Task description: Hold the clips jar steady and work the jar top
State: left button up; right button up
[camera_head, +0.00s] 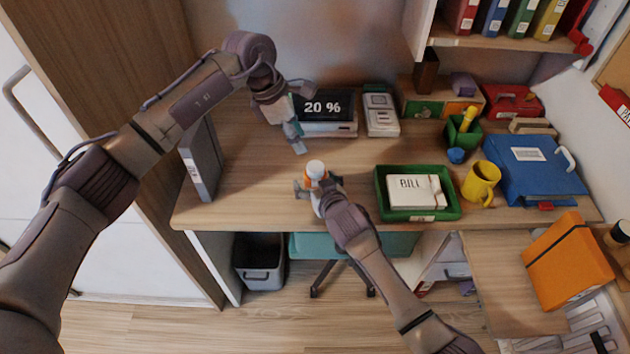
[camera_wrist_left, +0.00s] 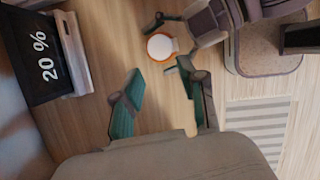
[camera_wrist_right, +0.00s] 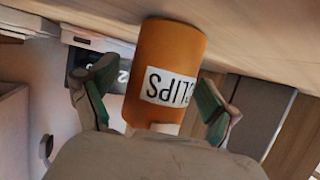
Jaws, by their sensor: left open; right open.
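The clips jar (camera_head: 316,178) is orange with a white top (camera_head: 315,168) and stands upright on the desk near its front edge. Its label shows upside down in the right wrist view (camera_wrist_right: 168,65). My right gripper (camera_head: 317,187) is open, with its fingers on either side of the jar; I cannot tell whether they touch it. My left gripper (camera_head: 299,118) is open and empty, above the desk behind and left of the jar. In the left wrist view the jar top (camera_wrist_left: 160,46) shows just beyond the open fingers. The jar's lower part is partly hidden by my right gripper.
A green tray (camera_head: 448,212) with a white bill box stands right of the jar. A display reading 20 % (camera_head: 326,110) and a white device (camera_head: 380,115) stand behind. A yellow mug (camera_head: 480,181) and blue binder (camera_head: 535,165) are farther right. A grey binder (camera_head: 201,160) stands left.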

aim_at(316, 166)
pick_arm(q)
jog(key=shift+o, duration=0.3)
pick_arm(e)
jog(key=c, duration=1.4)
pick_arm(q)
jog(key=o, duration=0.3)
jog(key=shift+d, duration=0.2)
pick_arm(e)
jog(key=shift+o, duration=0.2)
pick_arm(q)
jog(key=shift+o, duration=0.6)
jog(key=d+m+y, duration=0.1)
jog(key=d+r+m+y, duration=0.2)
jog(key=d+y, duration=0.1)
jog(key=shift+w+r+m+g, duration=0.2)
jog(key=shift+w+m+g, duration=0.05)
jog(key=shift+m+g, duration=0.05)
pick_arm(e)
jog(key=shift+d, duration=0.1)
pick_arm(q)
notch_tip(316, 166, down, 12)
jog(key=shift+a+r, duration=0.1)
jog(key=shift+r, duration=0.05)
jog(key=c, duration=1.2)
